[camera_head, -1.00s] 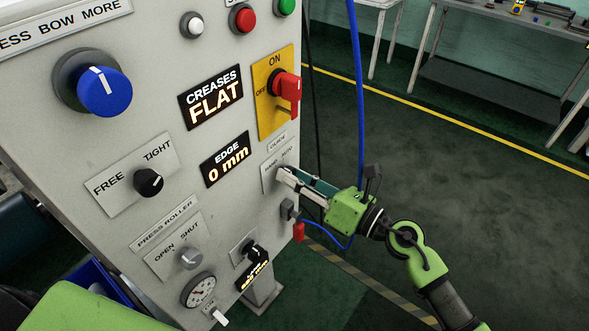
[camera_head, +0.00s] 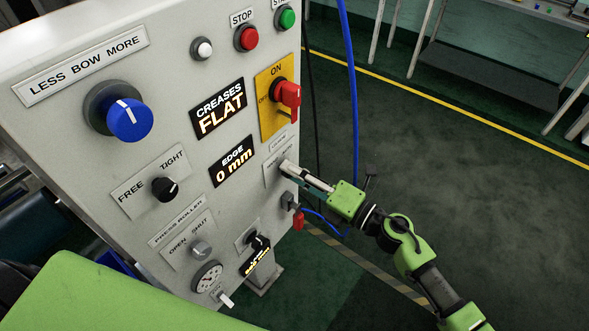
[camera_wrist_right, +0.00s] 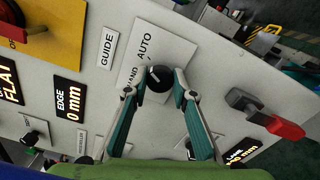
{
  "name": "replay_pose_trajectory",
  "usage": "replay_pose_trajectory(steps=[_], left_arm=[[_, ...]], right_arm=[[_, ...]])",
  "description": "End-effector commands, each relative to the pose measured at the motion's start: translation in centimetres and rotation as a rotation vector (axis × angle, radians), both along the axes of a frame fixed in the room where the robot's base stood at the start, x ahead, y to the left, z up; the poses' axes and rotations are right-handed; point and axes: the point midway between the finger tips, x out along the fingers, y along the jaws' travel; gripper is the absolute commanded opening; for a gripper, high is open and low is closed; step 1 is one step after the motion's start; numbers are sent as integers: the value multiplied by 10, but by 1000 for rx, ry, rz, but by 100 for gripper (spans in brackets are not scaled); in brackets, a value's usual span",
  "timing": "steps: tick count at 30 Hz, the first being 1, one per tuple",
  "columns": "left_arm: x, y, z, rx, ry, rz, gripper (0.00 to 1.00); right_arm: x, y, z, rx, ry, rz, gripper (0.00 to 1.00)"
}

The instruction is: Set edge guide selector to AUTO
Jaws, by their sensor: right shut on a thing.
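The edge guide selector (camera_wrist_right: 158,78) is a black knob on a white plate marked HAND and AUTO, under a GUIDE label, in the right wrist view. Its light pointer mark aims toward the upper part of the plate, near the AUTO lettering; I cannot tell whether it is exactly on AUTO. My right gripper (camera_wrist_right: 155,92) is shut on the knob, one finger on each side. In the head view the right gripper (camera_head: 290,170) reaches the plate (camera_head: 272,172) and hides the knob. My left gripper is not in view.
A red-handled ON/OFF switch (camera_head: 289,95) sits just above my right gripper. A grey-and-red lever (camera_wrist_right: 262,115) is close beside it. The EDGE display (camera_head: 234,161) reads 0 mm, and the CREASES display (camera_head: 218,107) reads FLAT. A blue hose (camera_head: 351,80) hangs right of the panel.

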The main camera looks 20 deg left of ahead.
Motion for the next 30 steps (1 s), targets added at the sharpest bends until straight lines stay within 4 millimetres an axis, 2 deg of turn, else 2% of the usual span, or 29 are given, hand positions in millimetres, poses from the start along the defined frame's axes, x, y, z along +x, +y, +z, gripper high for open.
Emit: replay_pose_trajectory(steps=[16,17,18,30], left_arm=[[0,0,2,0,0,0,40],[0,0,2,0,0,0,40],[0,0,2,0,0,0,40],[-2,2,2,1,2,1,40]], right_arm=[[1,0,0,9,22,-2,3],[1,0,0,9,22,-2,32],[1,0,0,9,22,-2,41],[-1,-4,-1,7,22,-1,41]])
